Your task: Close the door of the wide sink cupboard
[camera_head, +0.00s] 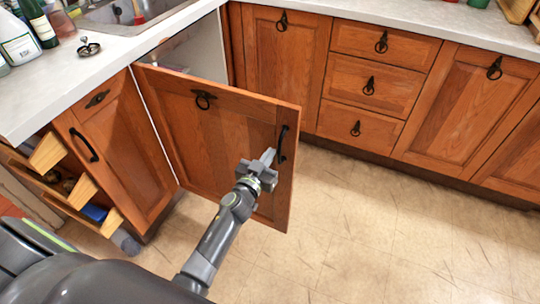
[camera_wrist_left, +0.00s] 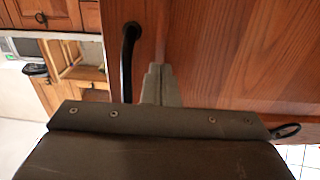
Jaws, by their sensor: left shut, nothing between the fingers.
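The wide sink cupboard's wooden door (camera_head: 225,130) stands open, swung out over the floor below the sink counter. It has a black ring pull (camera_head: 203,99) near its top and a black bar handle (camera_head: 282,144) near its free edge. My left gripper (camera_head: 267,157) is shut and empty, in front of the door's outer face just left of the bar handle. In the left wrist view, the closed fingertips (camera_wrist_left: 158,84) are close to the door's wood (camera_wrist_left: 220,50), beside the bar handle (camera_wrist_left: 128,60). Whether they touch the door I cannot tell. My right gripper is not in view.
The cupboard's opening shows behind the door, under the counter (camera_head: 110,55) with its sink (camera_head: 125,12). Open drawers (camera_head: 75,190) stick out at the left. Closed cupboards and drawers (camera_head: 370,85) line the back. The tiled floor (camera_head: 380,235) is clear at right.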

